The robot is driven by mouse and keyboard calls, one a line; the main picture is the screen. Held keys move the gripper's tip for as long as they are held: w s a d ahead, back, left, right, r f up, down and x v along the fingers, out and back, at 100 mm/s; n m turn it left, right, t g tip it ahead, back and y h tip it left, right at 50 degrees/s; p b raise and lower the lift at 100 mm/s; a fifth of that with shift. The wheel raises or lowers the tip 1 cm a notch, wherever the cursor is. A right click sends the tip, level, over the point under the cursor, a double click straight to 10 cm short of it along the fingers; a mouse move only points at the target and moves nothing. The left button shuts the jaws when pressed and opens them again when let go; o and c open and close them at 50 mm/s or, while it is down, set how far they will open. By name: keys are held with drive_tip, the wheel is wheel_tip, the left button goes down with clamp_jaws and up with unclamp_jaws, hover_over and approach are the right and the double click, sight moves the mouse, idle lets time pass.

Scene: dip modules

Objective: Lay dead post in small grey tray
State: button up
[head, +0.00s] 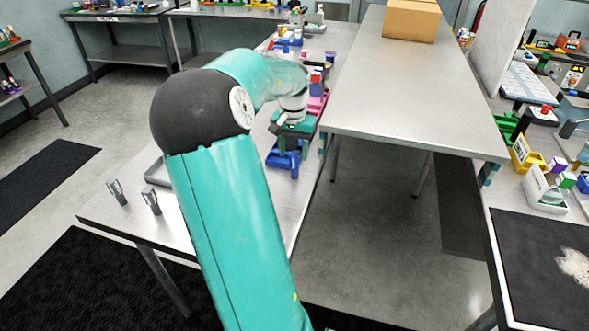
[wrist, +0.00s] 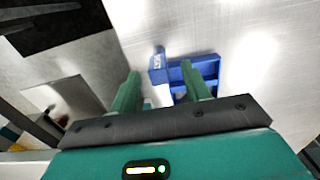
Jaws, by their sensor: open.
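My gripper (wrist: 160,69) is open in the wrist view, its two green fingers apart above the metal bench. A blue holder (wrist: 207,70) lies below and just beyond the fingertips, more toward the right one. A small grey upright piece (wrist: 159,51) shows at the holder's left end; I cannot tell whether it is the dead post. In the head view my gripper (head: 291,124) is over the bench near the blue holder (head: 284,160). A grey tray (head: 154,172), perhaps the small one, is partly hidden behind my arm.
Two grey metal uprights (head: 117,192) (head: 151,201) stand near the bench's front left corner. Colourful holders (head: 317,100) line the bench beyond my gripper. A second metal table (head: 410,90) bears a cardboard box (head: 411,20).

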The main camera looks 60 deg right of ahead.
sight(295, 163)
drive_tip(key=f, duration=0.5)
drive_tip(key=shift+d+f, duration=0.25)
drive_tip(key=shift+f, duration=0.05)
clamp_jaws()
drive_tip(key=shift+r, duration=0.1)
